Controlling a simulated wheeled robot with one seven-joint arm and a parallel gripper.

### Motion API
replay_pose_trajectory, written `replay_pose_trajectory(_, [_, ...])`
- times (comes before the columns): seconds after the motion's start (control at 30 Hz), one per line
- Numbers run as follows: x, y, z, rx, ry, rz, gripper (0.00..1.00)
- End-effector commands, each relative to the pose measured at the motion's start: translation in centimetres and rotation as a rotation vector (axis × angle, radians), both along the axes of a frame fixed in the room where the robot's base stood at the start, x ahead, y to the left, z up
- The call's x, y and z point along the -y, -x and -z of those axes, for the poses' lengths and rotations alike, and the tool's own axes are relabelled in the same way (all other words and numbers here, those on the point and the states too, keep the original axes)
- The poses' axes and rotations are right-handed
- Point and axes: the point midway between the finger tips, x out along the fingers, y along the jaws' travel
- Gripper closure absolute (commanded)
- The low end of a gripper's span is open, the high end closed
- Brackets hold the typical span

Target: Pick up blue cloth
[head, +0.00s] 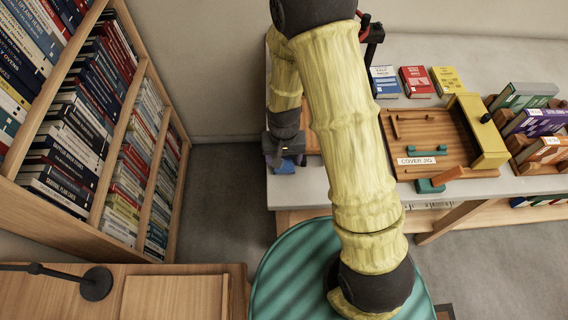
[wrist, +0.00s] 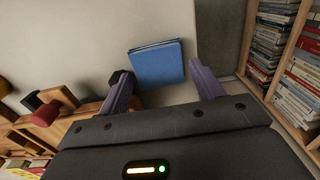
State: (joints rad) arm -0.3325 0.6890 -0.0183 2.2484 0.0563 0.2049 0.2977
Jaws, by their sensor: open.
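The blue cloth (wrist: 157,63) looks like a flat folded square on the light grey tabletop in the wrist view. In the head view only a blue patch of it (head: 285,167) shows below my gripper, near the table's left end; the rest is hidden by my gripper and arm. My gripper (wrist: 163,76) is open, with its two purple fingers apart and nothing held between them. The cloth appears beyond and between the fingertips, slightly left of the middle of the gap. In the head view my gripper (head: 284,152) is above the cloth; contact cannot be told.
A bookcase (head: 102,195) stands at left, across a strip of carpet. The grey table (head: 335,185) also holds a wooden board labelled COVER JIG (head: 430,140), loose books (head: 416,82) and a wooden rack of books (head: 545,150) at right. A wooden desk (head: 175,297) is at lower left.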

Motion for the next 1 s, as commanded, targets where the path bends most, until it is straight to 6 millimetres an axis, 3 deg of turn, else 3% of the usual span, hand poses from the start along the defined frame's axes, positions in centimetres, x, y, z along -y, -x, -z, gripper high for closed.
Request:
replay_pose_trajectory(0.13, [-0.02, 0.0, 0.87, 0.0, 0.0, 0.0, 0.34])
replay_pose_trajectory(0.63, [-0.02, 0.0, 0.85, 0.001, 0.0, 0.0, 0.34])
replay_pose_trajectory(0.8, [-0.01, 0.0, 0.85, 0.0, 0.0, 0.0, 0.67])
replay_pose_trajectory(1.0, [-0.02, 0.0, 0.84, 0.0, 0.0, 0.0, 0.67])
